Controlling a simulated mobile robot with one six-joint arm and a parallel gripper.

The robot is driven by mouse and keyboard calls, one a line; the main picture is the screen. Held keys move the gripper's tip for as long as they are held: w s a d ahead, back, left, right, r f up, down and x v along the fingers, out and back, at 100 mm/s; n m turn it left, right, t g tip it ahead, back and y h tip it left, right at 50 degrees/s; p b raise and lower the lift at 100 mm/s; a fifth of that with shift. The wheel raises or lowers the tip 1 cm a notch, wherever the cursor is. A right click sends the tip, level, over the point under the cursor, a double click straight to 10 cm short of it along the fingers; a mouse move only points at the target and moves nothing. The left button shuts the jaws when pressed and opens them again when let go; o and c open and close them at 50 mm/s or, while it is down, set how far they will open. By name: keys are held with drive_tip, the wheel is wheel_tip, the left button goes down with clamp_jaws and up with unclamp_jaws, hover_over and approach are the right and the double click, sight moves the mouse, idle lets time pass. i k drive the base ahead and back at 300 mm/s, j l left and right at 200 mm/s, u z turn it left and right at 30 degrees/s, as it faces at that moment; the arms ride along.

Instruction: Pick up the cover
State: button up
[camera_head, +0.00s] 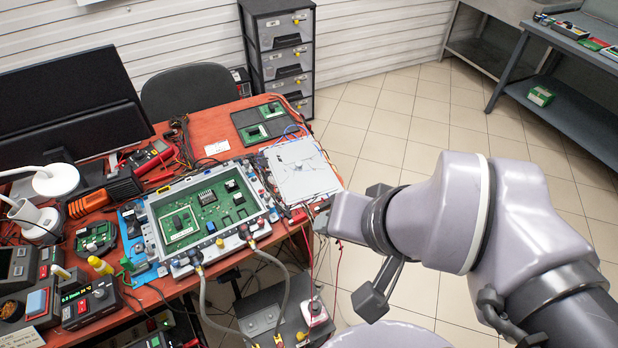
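A flat pale grey-white plate (300,168), which looks like the cover, lies at the right edge of the red workbench, just right of the open metal housing (155,222) with green circuit boards in it. Thin wires pass over or beside the plate. My gripper (372,246) is to the right and in front of the plate, past the bench edge. Its two dark fingers are spread well apart and nothing shows between them. My gripper looks apart from the plate, though its exact height is hard to tell.
Cables and red wires hang off the bench's front right edge, near my gripper. Two hoses (203,300) run down from the housing. A dark board (250,140) lies behind the plate. A drawer unit (283,60) stands behind. The tiled floor (400,125) at right is clear.

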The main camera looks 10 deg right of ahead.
sight(304, 184)
drive_tip(key=l+u, duration=0.3)
drive_tip(key=l, duration=0.45)
drive_tip(key=l+u, duration=0.35)
drive_tip(key=l, duration=0.4)
drive_tip(key=k+l+u, duration=0.1)
drive_tip(key=l+u, duration=0.2)
drive_tip(key=l, duration=0.45)
drive_tip(key=i+l+u, duration=0.35)
drive_tip(key=i, duration=0.25)
drive_tip(key=i+l+u, duration=0.4)
drive_tip(key=i, duration=0.15)
